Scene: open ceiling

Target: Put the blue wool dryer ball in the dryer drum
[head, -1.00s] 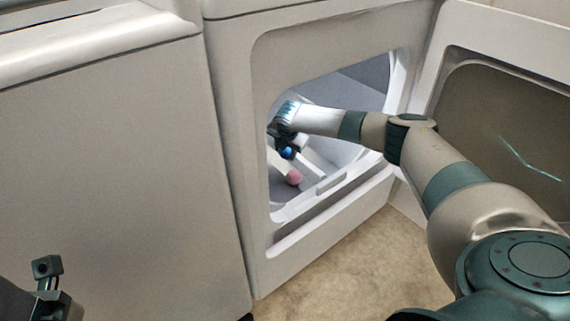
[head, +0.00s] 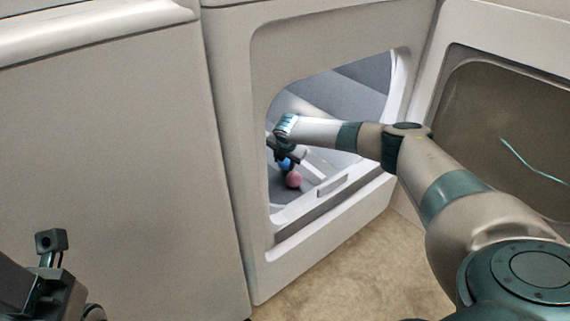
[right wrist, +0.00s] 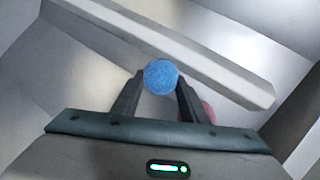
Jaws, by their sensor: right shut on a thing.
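The blue wool dryer ball (right wrist: 161,77) is between the fingertips of my right gripper (right wrist: 158,88), which is shut on it. In the head view, my right gripper (head: 283,156) reaches through the open door into the dryer drum (head: 350,93), and the blue ball (head: 285,164) shows low in it. A pink ball (head: 293,180) lies on the drum's floor just below the blue one. I cannot tell if the blue ball touches the drum or the pink ball. My left gripper (head: 45,262) is at the lower left, partly cut off, away from the dryer.
The dryer door (head: 510,130) stands open at the right. The opening's lower rim (head: 325,205) lies under my right arm. A pale drum vane (right wrist: 165,50) runs beyond the blue ball. A white machine (head: 120,150) stands at the left. The beige floor (head: 350,265) is clear.

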